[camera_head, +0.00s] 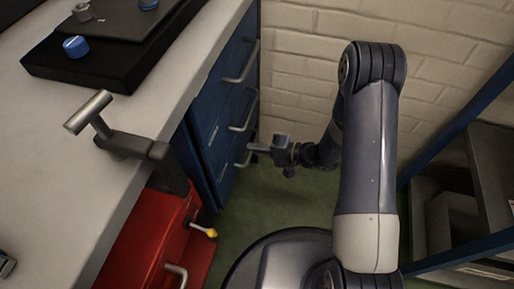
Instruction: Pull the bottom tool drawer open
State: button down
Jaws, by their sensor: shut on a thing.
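The blue tool drawer cabinet stands under the workbench in the head view. Its faces carry several silver bar handles, one above another. The bottom tool drawer (228,178) is the lowest blue face, and it looks flush with the cabinet front. Its handle (242,161) is at my gripper. My gripper (254,149) reaches in from the right, low over the floor, and is shut on this handle. The fingertips are small here and partly cover the handle.
The white worktop (60,190) holds a black device (95,55) with knobs, and a clamp (130,146) at its edge. A red cabinet (140,245) with a yellow-tipped lever (204,230) stands nearer. A shelf rack (455,200) is at right. Green floor (265,205) lies open between.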

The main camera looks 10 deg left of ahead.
jog(key=shift+d, duration=0.15)
jog(key=f+b+v, duration=0.2)
jog(key=f+v, duration=0.1)
jog(key=v, duration=1.1)
jog(key=d+f+b+v, duration=0.1)
jog(key=f+b+v, duration=0.1)
jog(key=v, duration=1.2)
jog(key=shift+d+f+b, duration=0.4)
jog(key=shift+d+b, duration=0.05)
jog(key=c, duration=1.5)
grip_release()
jog(key=shift+w, duration=0.1)
jog(key=w+p+v, duration=0.1)
jog(key=p+v, duration=0.2)
jog(key=v, duration=0.7)
jog(key=shift+s+d, duration=0.4)
jog(key=shift+s, duration=0.1)
